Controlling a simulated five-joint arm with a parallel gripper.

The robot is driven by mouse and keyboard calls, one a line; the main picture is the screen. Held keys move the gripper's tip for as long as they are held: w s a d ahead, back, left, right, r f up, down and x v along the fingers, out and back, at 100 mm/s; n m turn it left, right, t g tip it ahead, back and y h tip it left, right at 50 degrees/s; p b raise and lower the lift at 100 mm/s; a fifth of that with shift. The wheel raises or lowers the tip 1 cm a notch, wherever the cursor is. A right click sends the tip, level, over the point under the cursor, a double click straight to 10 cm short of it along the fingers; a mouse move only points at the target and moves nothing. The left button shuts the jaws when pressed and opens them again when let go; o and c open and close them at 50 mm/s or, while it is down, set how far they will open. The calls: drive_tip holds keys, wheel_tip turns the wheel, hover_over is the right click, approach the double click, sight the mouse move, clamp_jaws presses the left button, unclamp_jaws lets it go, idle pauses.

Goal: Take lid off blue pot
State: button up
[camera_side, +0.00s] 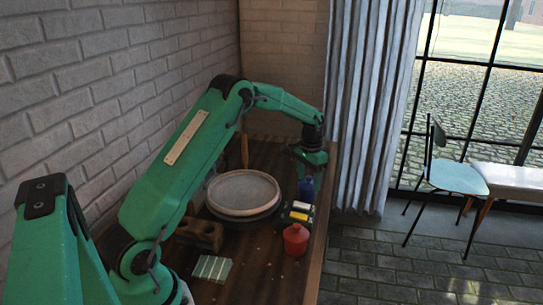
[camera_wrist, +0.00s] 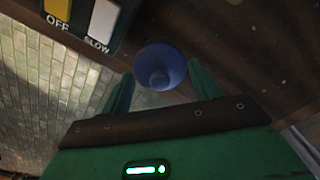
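The blue pot (camera_side: 306,188) stands near the table's right edge, beyond the switch box. From above, its round blue top with a central knob (camera_wrist: 160,72) shows in the wrist view. My gripper (camera_side: 312,165) is over or just behind the pot in the side view, and its fingertips are hard to make out there. In the wrist view the two green fingers of my gripper (camera_wrist: 160,84) are spread apart, one on each side of the blue top. I see no clear contact. The pot's lower body is hidden from the wrist camera.
A switch box (camera_side: 298,213) with yellow and white switches sits close in front of the pot. A red pot (camera_side: 296,240) stands nearer the camera. A pale plate (camera_side: 243,190) rests on a dark wheel at left. A brown holed block (camera_side: 200,234) and a pale tile (camera_side: 212,269) lie nearer.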

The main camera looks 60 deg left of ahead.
sight(309, 177)
drive_tip(key=shift+c, duration=1.3)
drive_tip(key=shift+r, duration=0.15)
drive_tip(key=shift+r, duration=0.45)
wheel_tip(309, 177, up, 3)
drive_tip(key=shift+r, duration=0.15)
drive_tip(key=s+d+r, duration=0.2)
drive_tip(key=d+r, duration=0.4)
drive_tip(key=d, duration=0.5)
drive_tip(key=shift+s+d+r, duration=0.2)
drive_tip(key=shift+s+r, duration=0.05)
drive_tip(key=shift+a, duration=0.1)
